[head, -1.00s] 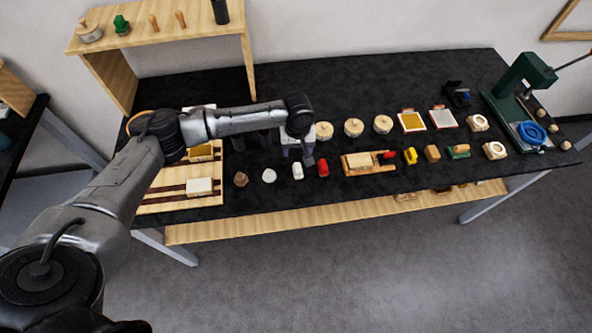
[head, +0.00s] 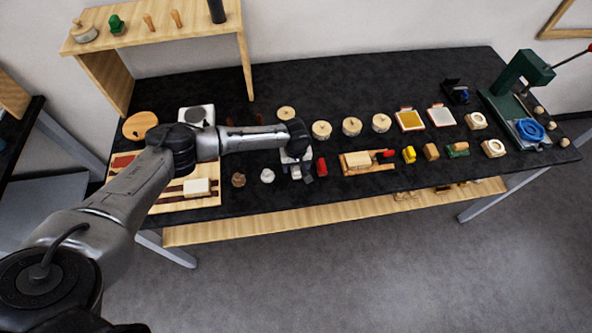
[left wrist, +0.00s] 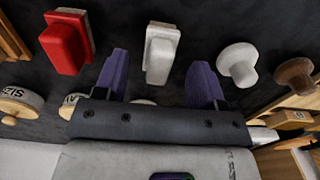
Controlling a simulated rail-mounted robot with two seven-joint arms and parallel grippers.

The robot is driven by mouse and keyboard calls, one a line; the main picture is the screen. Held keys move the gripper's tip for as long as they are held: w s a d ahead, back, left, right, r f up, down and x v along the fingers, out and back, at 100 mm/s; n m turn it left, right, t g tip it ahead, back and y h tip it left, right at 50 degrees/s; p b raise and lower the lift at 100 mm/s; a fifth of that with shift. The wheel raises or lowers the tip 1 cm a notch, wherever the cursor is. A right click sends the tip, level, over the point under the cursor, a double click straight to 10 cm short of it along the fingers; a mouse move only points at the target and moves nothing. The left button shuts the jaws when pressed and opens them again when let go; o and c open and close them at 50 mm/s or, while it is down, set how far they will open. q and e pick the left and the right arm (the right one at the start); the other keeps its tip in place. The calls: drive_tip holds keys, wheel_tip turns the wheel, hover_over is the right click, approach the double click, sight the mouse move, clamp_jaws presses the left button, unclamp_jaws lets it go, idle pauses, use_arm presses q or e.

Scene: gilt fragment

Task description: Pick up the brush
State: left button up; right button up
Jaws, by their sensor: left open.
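My left gripper (head: 300,175) is open over the front row of small objects, and its open fingers also show in the left wrist view (left wrist: 160,58). A white block with a tan layer along one side (left wrist: 161,50) lies between and beyond the fingertips there, and I see no grip on it. I cannot tell for sure which of these is the brush. My right gripper is not in view.
A white knob (left wrist: 238,62) and a brown knob (left wrist: 295,74) stand on the other side of the white block. Round wooden-topped pieces (head: 321,130) stand behind. A wooden tray (head: 361,162) is to the right and a green press (head: 515,85) at the far right. The table's front strip is bare.

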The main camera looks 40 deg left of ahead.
sight(296, 170)
use_arm(q)
drive_tip(key=shift+f, duration=1.6)
drive_tip(key=shift+c, duration=0.2)
drive_tip(key=c, duration=1)
drive_tip(key=shift+r, duration=0.15)
wheel_tip(296, 170, up, 4)
drive_tip(key=shift+r, duration=0.15)
drive_tip(key=d+r, duration=0.2)
drive_tip(key=d, duration=0.2)
drive_tip(key=d+r, duration=0.2)
drive_tip(key=d, duration=0.1)
drive_tip(key=d+r, duration=0.2)
drive_tip(key=d, duration=0.2)
drive_tip(key=shift+w+d+r+p, duration=0.1)
drive_tip(key=shift+d+r+p, duration=0.15)
drive_tip(key=shift+d+p, duration=0.1)
